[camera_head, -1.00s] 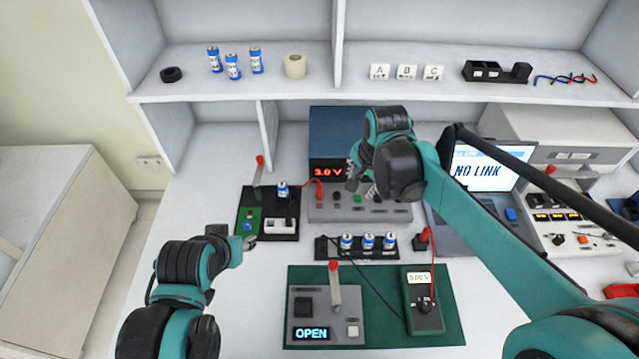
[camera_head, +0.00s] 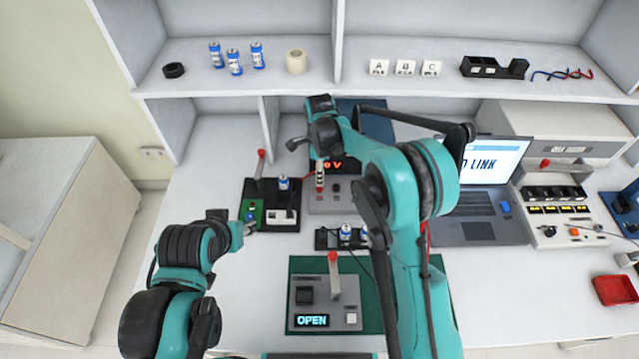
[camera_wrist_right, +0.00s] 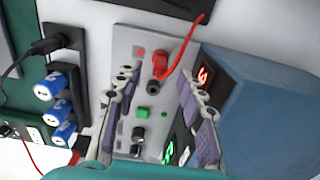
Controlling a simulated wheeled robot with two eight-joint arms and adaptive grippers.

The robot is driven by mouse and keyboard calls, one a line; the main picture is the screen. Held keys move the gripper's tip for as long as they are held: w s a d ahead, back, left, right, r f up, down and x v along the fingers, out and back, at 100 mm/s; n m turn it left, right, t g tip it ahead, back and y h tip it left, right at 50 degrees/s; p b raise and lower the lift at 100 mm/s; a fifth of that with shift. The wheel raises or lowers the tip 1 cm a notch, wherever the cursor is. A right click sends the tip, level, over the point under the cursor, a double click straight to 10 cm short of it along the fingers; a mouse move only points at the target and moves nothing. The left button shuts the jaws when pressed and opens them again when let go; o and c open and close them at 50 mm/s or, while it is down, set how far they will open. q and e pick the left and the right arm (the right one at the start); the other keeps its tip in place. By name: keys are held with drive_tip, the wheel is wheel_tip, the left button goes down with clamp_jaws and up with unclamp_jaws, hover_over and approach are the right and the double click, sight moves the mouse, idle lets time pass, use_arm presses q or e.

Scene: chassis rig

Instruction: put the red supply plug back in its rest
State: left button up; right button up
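The red supply plug (camera_wrist_right: 160,65) stands at the front panel of the blue power supply (camera_wrist_right: 255,105), beside a black socket, with a red wire running up from it. I cannot tell whether it is seated in a socket or a rest. My right gripper (camera_wrist_right: 160,82) is open, its two fingers apart on either side of the plug, which is not gripped. In the head view, my right gripper (camera_head: 306,160) is over the left front of the supply (camera_head: 372,118), partly hiding it. My left gripper (camera_head: 246,229) is beside the switch-and-cell board (camera_head: 290,195); its fingers are unclear.
A black cell strip (camera_head: 327,239) lies in front of the supply, partly hidden by my right arm. The green mat (camera_head: 368,285) holds a lever box (camera_head: 320,308) reading OPEN. A laptop (camera_head: 480,215) stands to the right, below the shelf (camera_head: 550,87).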

wheel_tip(320, 180, down, 4)
drive_tip(key=shift+f+b, duration=0.25)
drive_tip(key=shift+b, duration=0.6)
drive_tip(key=shift+r, duration=0.15)
clamp_jaws()
drive_tip(key=shift+r, duration=0.1)
